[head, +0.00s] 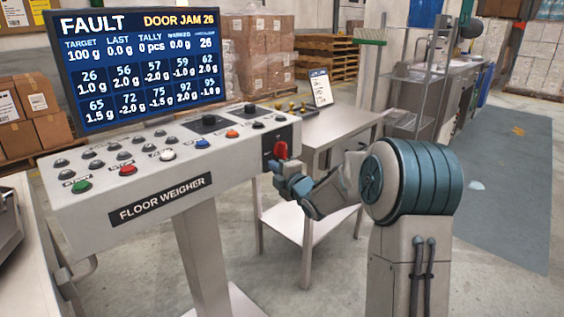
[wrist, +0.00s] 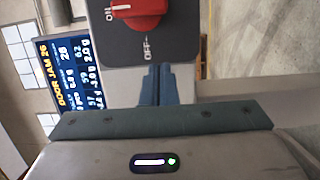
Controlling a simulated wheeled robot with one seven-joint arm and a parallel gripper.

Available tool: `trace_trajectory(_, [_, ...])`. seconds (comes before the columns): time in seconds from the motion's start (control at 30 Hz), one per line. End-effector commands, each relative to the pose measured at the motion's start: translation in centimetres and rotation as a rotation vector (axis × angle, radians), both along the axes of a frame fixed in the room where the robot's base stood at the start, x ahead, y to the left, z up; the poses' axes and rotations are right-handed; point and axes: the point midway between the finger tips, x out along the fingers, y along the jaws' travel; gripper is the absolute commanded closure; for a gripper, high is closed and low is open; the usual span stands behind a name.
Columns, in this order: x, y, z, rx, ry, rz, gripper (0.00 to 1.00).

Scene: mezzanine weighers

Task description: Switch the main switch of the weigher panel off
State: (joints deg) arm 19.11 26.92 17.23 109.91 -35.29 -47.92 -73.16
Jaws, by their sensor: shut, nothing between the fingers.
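The main switch is a red rotary knob (head: 281,150) on a dark plate at the right end of the floor weigher panel (head: 120,212). In the wrist view the red knob (wrist: 138,10) is cut off by the top edge. Its white mark points left, towards the ON label (wrist: 108,14); the OFF label (wrist: 147,48) is below the knob. My gripper (head: 279,172) is just below the knob in the head view. In the wrist view my gripper (wrist: 158,70) is shut and empty, its tips over the plate's lower edge, apart from the knob.
The fault screen (head: 140,65) reads "DOOR JAM 26". Several coloured buttons and a white one (head: 167,155) line the panel's sloped top. A grey table (head: 325,130) with a small sign stands behind the panel. Open floor lies to the right.

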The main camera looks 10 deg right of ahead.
Motion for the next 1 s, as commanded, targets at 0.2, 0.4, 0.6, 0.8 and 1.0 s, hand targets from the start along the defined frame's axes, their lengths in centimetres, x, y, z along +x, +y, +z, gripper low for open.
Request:
trace_trajectory(0.2, [2.7, -1.5, 0.0, 0.000, 0.000, -0.005, 1.00])
trace_trajectory(0.4, [3.6, -2.5, 0.0, 0.000, 0.000, -0.001, 1.00])
trace_trajectory(0.6, [3.7, -2.7, 0.0, 0.001, 0.000, 0.001, 1.00])
trace_trajectory(0.8, [3.7, -2.7, 0.0, 0.000, 0.000, 0.000, 1.00])
trace_trajectory(1.0, [3.7, -2.7, -0.3, -0.017, -0.012, 0.000, 1.00])
